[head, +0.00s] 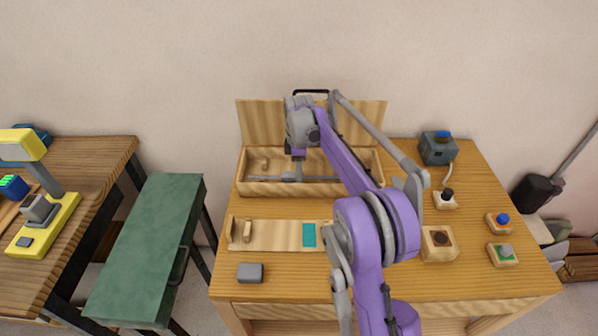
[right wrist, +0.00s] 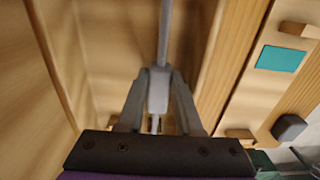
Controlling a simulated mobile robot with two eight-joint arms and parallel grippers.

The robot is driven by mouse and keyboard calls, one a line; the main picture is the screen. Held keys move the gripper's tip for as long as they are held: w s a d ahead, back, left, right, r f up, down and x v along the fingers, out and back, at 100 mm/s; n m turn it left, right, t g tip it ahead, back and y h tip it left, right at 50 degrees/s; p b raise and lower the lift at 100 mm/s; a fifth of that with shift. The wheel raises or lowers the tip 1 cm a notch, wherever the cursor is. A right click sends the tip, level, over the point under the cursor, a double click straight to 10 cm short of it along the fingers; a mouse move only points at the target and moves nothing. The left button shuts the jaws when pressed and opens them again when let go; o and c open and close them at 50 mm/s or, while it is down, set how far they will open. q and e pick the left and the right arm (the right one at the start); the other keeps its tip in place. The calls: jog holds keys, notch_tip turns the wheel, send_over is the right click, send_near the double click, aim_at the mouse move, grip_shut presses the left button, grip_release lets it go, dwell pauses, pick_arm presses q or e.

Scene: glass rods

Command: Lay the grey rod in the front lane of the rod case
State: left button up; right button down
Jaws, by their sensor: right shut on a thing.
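The rod case (head: 262,188) is an open wooden tray at the back of the table, with its lid (head: 258,120) standing up behind. My right gripper (head: 294,175) points down into the case and is shut on the grey rod (head: 315,179). The rod lies level along the case's length, nearer the front wall. In the right wrist view, the gripper (right wrist: 158,92) grips the rod (right wrist: 165,35) beside the front wall (right wrist: 232,55). Whether the rod touches the case floor cannot be told. My left gripper is not in view.
A wooden board with a teal patch (head: 309,235) lies in front of the case, with a grey block (head: 250,272) nearer. Buttons and a dark blue-topped box (head: 437,148) stand to the right. A green bench (head: 150,245) is at left. My right arm hides the case's right part.

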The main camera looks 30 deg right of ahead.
jog(key=c, duration=0.5)
grip_release()
notch_tip(320, 180, up, 11)
jog(key=p, duration=0.1)
jog(key=s+a+r+m+t, duration=0.1)
jog(key=s+a+r+m, duration=0.15)
jog(key=s+a, duration=0.45)
jog(key=s+a+f+m+t, duration=0.1)
jog(key=s+a+f+m, duration=0.2)
jog(key=s, duration=0.4)
jog(key=s+a+f+m+t+p, duration=0.1)
jog(key=s+a+f+m+t, duration=0.1)
jog(key=s, duration=0.6)
jog(key=s+a+f+m+t, duration=0.1)
jog(key=s+a+f+m, duration=0.3)
jog(key=s, duration=0.4)
jog(key=shift+a+f+p, duration=0.2)
jog(key=shift+a+f, duration=0.15)
jog(key=shift+f, duration=0.3)
jog(key=shift+a+f+p, duration=0.15)
jog(key=shift+a+f, duration=0.2)
jog(key=shift+f, duration=0.25)
jog(key=shift+s+a+f, duration=0.1)
jog(key=shift+s+f, duration=0.2)
jog(key=shift+f, duration=0.05)
